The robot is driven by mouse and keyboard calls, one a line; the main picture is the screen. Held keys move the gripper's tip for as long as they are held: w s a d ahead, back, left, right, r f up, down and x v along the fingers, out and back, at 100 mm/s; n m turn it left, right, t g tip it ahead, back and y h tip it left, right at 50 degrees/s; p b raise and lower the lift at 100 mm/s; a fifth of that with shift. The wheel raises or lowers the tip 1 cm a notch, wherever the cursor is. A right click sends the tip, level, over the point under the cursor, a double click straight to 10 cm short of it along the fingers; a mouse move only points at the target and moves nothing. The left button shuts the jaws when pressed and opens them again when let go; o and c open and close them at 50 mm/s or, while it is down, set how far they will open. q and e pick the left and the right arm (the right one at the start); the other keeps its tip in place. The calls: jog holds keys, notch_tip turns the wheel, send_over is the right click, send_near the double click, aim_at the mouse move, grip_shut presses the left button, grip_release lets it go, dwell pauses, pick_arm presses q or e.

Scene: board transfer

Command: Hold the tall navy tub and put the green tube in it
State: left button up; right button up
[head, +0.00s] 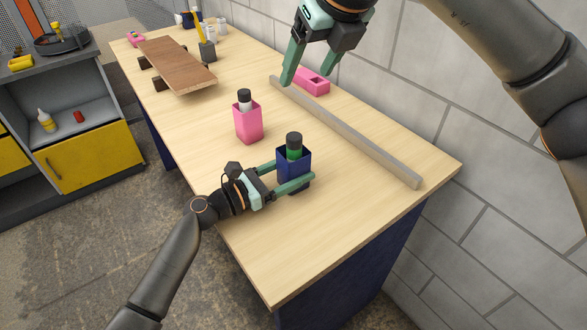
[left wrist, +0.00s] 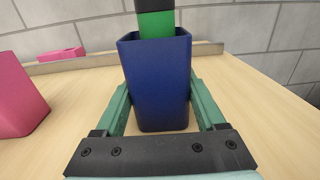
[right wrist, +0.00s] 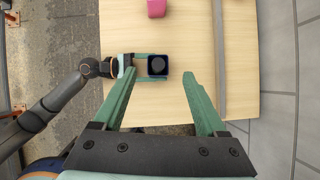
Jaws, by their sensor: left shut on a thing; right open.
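The tall navy tub (head: 293,166) stands upright near the front end of the table. It also shows in the left wrist view (left wrist: 159,90) and from above in the right wrist view (right wrist: 157,66). My left gripper (head: 290,179) is shut on the tub, one finger on each side. The green tube (head: 294,147), with a black cap, stands in the tub, its upper part above the rim; it also shows in the left wrist view (left wrist: 156,24). Its lower part is hidden inside. My right gripper (head: 309,82) is open and empty, raised above the table's wall side.
A pink tub (head: 248,123) holding a white, black-capped item stands left of the navy tub. A long grey bar (head: 345,131) and a pink block (head: 313,81) lie along the wall side. A brown board (head: 176,66) lies farther back. The table's near corner is clear.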

jog(key=shift+v, duration=0.95)
pick_arm(q)
jog(key=o, duration=1.3)
jog(key=v, duration=1.2)
jog(key=shift+s+f, duration=0.1)
jog(key=shift+s, duration=0.05)
pick_arm(e)
jog(key=shift+s+f, duration=0.1)
